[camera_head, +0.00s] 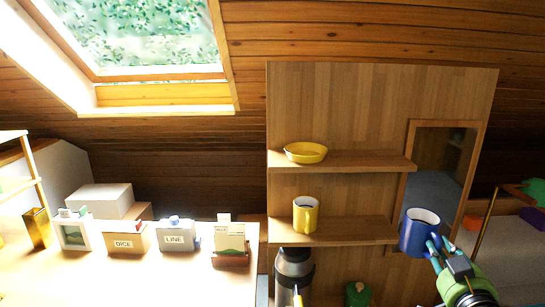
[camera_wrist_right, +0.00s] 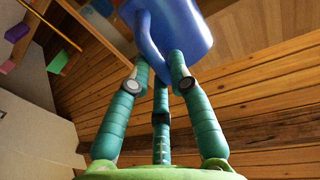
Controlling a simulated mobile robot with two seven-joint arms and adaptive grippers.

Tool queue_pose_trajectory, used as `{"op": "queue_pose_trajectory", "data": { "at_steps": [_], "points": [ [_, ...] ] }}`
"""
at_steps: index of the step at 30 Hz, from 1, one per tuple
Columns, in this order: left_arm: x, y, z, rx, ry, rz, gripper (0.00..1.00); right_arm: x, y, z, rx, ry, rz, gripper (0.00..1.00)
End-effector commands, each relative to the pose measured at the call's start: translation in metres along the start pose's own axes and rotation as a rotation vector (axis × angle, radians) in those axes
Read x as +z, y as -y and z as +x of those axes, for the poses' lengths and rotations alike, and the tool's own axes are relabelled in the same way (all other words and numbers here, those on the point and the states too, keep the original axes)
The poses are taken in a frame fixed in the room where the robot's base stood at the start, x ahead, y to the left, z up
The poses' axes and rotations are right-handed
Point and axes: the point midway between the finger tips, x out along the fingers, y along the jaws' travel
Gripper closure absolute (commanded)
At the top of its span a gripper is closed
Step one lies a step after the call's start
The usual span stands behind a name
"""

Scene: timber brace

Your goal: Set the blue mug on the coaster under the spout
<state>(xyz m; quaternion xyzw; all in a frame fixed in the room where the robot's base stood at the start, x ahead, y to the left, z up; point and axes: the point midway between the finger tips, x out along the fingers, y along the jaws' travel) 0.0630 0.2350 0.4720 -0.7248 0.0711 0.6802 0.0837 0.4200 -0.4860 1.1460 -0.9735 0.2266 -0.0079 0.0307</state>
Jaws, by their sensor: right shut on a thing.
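The blue mug (camera_head: 420,232) is upright beside the right end of the lower shelf, held in the air by my right gripper (camera_head: 440,248). In the right wrist view the green fingers of my right gripper (camera_wrist_right: 162,65) are closed at the mug's handle, with the blue mug (camera_wrist_right: 180,25) beyond them. A steel and black vessel (camera_head: 293,272) stands below the lower shelf, cut by the bottom edge; I cannot tell whether it bears the spout. I cannot make out a coaster. My left gripper is not in view.
A yellow mug (camera_head: 305,215) stands on the lower shelf (camera_head: 350,232), and a yellow bowl (camera_head: 305,152) on the upper one (camera_head: 370,160). A small green object (camera_head: 357,293) is low in the middle. The lower shelf's right part is clear.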

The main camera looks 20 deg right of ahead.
Motion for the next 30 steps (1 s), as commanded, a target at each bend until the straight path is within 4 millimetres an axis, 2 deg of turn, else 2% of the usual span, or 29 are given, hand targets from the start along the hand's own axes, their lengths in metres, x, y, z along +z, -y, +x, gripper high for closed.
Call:
{"op": "queue_pose_trajectory", "data": {
  "at_steps": [3,8,12,15,18,22,25,30],
  "points": [
    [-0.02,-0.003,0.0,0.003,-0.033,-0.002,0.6,0.032,0.022,-0.01,-0.046,0.004,0.004,1.0],
    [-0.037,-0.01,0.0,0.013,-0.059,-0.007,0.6,0.079,0.066,-0.033,-0.136,0.011,0.007,1.0],
    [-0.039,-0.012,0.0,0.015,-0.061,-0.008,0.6,0.118,0.124,-0.068,-0.245,0.016,0.008,1.0],
    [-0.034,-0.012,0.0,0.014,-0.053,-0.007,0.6,0.133,0.168,-0.097,-0.323,0.017,0.006,1.0],
    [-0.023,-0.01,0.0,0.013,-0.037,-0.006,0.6,0.136,0.205,-0.122,-0.384,0.016,0.005,1.0],
    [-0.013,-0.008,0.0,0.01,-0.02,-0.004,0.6,0.133,0.238,-0.145,-0.433,0.017,0.003,1.0],
    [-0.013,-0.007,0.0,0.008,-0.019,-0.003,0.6,0.131,0.251,-0.154,-0.451,0.018,-0.001,1.0],
    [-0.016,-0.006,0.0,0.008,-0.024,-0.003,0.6,0.129,0.256,-0.158,-0.457,0.02,-0.001,1.0]
  ]
}}
